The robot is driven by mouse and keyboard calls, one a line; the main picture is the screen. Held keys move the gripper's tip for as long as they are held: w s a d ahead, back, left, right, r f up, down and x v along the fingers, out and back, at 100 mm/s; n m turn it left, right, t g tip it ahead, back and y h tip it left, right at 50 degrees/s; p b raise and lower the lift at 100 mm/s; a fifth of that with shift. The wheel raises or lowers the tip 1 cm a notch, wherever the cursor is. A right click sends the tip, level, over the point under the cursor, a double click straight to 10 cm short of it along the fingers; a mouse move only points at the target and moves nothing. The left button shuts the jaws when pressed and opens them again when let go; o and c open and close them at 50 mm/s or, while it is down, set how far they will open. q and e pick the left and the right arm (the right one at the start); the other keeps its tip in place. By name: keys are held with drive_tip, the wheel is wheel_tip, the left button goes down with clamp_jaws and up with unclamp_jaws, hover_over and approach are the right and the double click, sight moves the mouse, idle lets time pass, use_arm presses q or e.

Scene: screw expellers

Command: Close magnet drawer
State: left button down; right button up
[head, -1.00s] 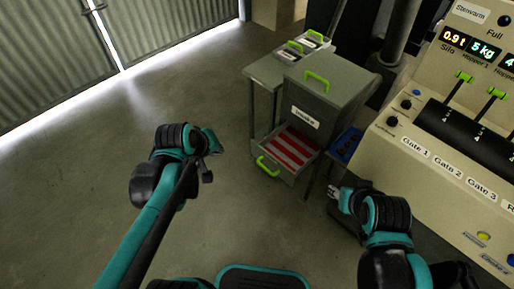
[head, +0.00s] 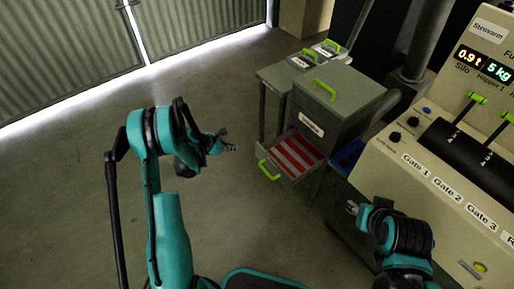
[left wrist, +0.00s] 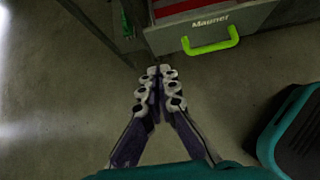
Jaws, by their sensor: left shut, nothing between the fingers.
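The magnet drawer (head: 291,157) is pulled out of the lower part of a small grey cabinet (head: 330,105). Red and white striped contents show inside it, and a green handle (head: 264,170) is on its front. In the left wrist view the drawer front (left wrist: 225,22), labelled "Magnet", and its green handle (left wrist: 212,46) show at the top. My left gripper (head: 232,147) is shut and empty, to the left of the drawer and apart from it. In the left wrist view its fingertips (left wrist: 158,72) are together below and left of the handle. My right gripper (head: 352,208) is below and right of the drawer; its fingers are too small to judge.
A side table (head: 272,75) with small green-handled boxes (head: 303,61) stands behind the cabinet. A blue bin (head: 347,155) sits right of the drawer. The beige control console (head: 430,160) fills the right. The floor left of the drawer is clear.

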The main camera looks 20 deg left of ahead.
use_arm(q)
drive_tip(key=f, duration=0.1)
drive_tip(key=b, duration=0.5)
approach(258, 147)
drive_tip(key=x, duration=0.5)
drive_tip(key=shift+d+f, duration=0.2)
drive_tip(key=shift+d, duration=0.05)
drive_tip(key=shift+w, duration=0.15)
